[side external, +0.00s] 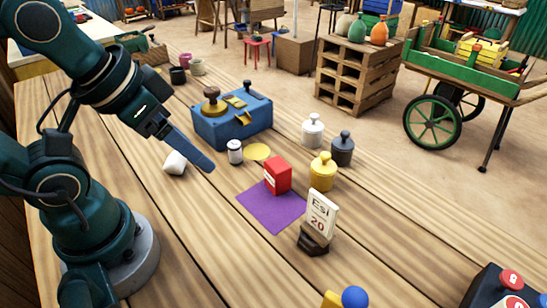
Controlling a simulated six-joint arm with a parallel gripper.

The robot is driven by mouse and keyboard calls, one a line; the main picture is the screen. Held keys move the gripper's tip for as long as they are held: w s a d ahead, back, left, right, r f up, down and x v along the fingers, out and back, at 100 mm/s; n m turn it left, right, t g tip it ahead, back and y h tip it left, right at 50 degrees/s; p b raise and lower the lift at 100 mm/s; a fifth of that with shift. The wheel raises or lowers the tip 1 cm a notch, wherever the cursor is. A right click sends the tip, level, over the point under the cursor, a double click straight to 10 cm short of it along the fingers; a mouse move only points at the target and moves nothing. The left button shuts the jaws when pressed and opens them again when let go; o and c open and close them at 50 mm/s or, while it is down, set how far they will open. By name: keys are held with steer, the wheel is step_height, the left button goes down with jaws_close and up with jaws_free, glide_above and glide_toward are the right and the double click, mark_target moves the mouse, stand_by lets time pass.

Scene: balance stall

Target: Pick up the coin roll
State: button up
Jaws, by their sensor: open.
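A small upright white cylinder (235,152) with dark markings stands on the wooden table, in front of the blue scale; it looks most like the coin roll, but its label is too small to read. My gripper (207,165) comes down from the upper left, its blue finger pointing down and right, to the left of this cylinder and apart from it. It is open with nothing seen between the fingers; one finger largely hides the other. A white rounded lump (175,163) lies on the table just left of the fingertips.
A blue balance box (232,122) with brass parts stands behind. A sign (319,215) stands in front.

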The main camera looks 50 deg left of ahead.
steer(key=a+f+m+g+y, duration=0.2)
steer(key=a+m+y, duration=0.2)
steer(key=a, duration=0.3)
steer(key=m+t+y, duration=0.2)
steer(key=m+y, duration=0.5)
steer(key=m, duration=0.8)
glide_above(234, 147)
steer(key=s, duration=0.3)
step_height(234, 147, down, 4)
steer(key=f+m, duration=0.1)
steer(key=w+d+f+m+t, duration=0.1)
steer(key=f+m, duration=0.1)
steer(key=d+f+m+t, duration=0.1)
steer(key=f+m, duration=0.1)
steer(key=shift+w+d+f, duration=0.15)
steer(key=shift+w+d, duration=0.05)
steer(key=shift+s+d+f+m, duration=0.1)
steer(key=shift+s+f+m, duration=0.05)
steer(key=shift+f+m, duration=0.2)
steer(key=shift+x, duration=2.45)
